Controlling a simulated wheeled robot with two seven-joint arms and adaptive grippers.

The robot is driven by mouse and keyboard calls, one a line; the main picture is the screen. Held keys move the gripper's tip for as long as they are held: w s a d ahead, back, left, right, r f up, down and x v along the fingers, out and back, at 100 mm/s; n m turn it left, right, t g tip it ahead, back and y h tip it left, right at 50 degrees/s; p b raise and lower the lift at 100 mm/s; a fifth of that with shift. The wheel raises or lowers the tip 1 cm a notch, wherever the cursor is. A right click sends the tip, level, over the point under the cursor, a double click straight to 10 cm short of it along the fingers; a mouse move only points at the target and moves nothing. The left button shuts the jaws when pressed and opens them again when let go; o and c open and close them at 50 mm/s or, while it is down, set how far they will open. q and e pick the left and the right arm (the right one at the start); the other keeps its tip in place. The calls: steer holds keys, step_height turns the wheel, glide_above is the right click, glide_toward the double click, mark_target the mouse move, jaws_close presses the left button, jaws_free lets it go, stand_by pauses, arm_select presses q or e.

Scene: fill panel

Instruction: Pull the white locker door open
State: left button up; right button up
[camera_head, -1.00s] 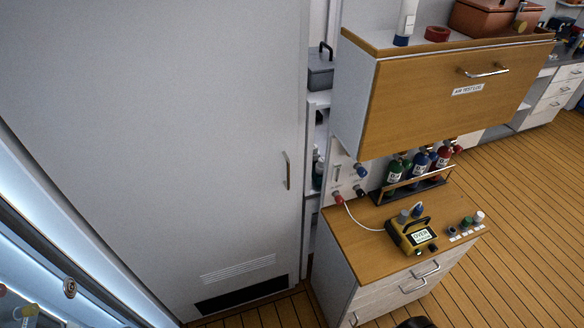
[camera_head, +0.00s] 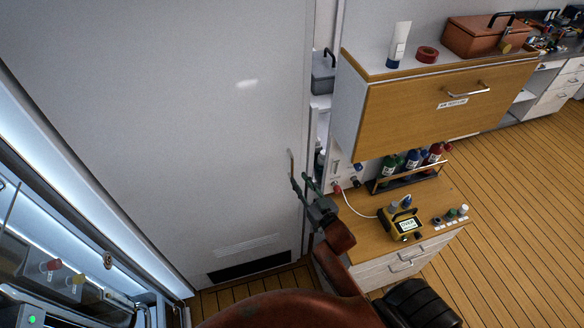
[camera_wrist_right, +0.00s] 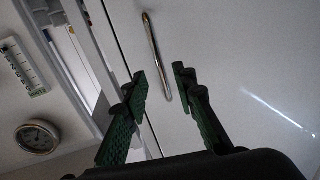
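The large white locker door (camera_head: 170,120) fills the left half of the head view, with a dark vent (camera_head: 248,266) low on it. Its slim metal handle (camera_head: 290,163) stands upright near the door's right edge. In the right wrist view the handle (camera_wrist_right: 157,58) runs between the fingertips of my right gripper (camera_wrist_right: 160,78), its upper part reaching beyond them. The right gripper (camera_head: 303,183) has its green fingers apart, one on each side of the handle. Contact with the handle cannot be told. My left gripper is not in view.
A wooden-topped counter (camera_head: 365,238) with a yellow meter (camera_head: 404,226) and several bottles stands close right of my right gripper. A wooden-front cabinet (camera_head: 430,105) overhangs it. A glass-fronted lit case (camera_head: 75,215) is at the left. Plank floor (camera_head: 520,220) is open at right.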

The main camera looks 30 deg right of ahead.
mark_target(292, 171)
steer(key=w+p, duration=0.1)
steer(key=w, duration=0.5)
steer(key=shift+w+d+f, duration=0.1)
steer(key=shift+w, duration=0.3)
steer(key=shift+c, duration=0.2)
jaws_close()
